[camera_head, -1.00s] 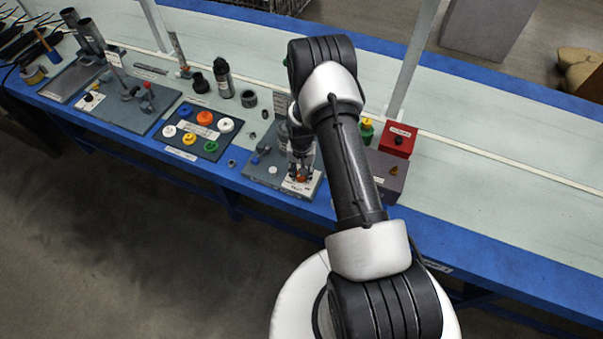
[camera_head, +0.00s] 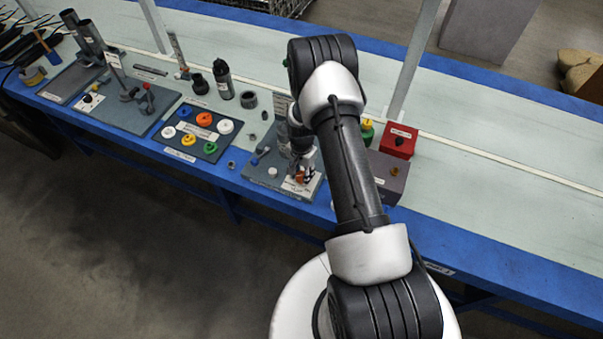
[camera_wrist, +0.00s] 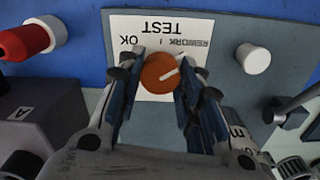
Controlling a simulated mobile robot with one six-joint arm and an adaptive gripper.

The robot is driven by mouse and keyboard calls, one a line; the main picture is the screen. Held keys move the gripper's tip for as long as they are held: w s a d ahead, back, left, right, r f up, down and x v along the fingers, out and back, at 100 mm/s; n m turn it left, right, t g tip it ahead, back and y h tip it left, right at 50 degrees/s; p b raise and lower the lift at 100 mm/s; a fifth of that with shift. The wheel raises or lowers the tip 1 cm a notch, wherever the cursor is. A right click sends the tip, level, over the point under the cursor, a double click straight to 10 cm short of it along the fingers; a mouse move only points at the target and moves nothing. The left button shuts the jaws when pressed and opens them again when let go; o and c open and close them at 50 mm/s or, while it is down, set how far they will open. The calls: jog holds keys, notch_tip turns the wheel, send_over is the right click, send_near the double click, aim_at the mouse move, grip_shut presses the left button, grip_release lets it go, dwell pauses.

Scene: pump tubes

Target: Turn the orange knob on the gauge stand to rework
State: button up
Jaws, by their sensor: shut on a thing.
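The orange knob (camera_wrist: 158,74) sits on a white label plate (camera_wrist: 150,22) on the gauge stand (camera_wrist: 232,32). The plate reads upside down in the wrist view: TEST, with OK at the left and REWORK at the right. My gripper (camera_wrist: 159,82) is shut on the knob, one finger on each side. In the head view my gripper (camera_head: 303,169) is over the front of the stand, and a bit of orange knob (camera_head: 299,178) shows beside the fingers.
A white round button (camera_wrist: 253,58) stands right of the label plate. A red and white part (camera_wrist: 28,38) is at the upper left. In the head view a red box (camera_head: 399,141) stands to the right, and a panel of coloured knobs (camera_head: 212,154) lies left of the stand.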

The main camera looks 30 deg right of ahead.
aim_at(302, 175)
jog(key=o, duration=1.1)
jog(key=shift+c, duration=0.2)
notch_tip(302, 175, up, 12)
dwell(0.3)
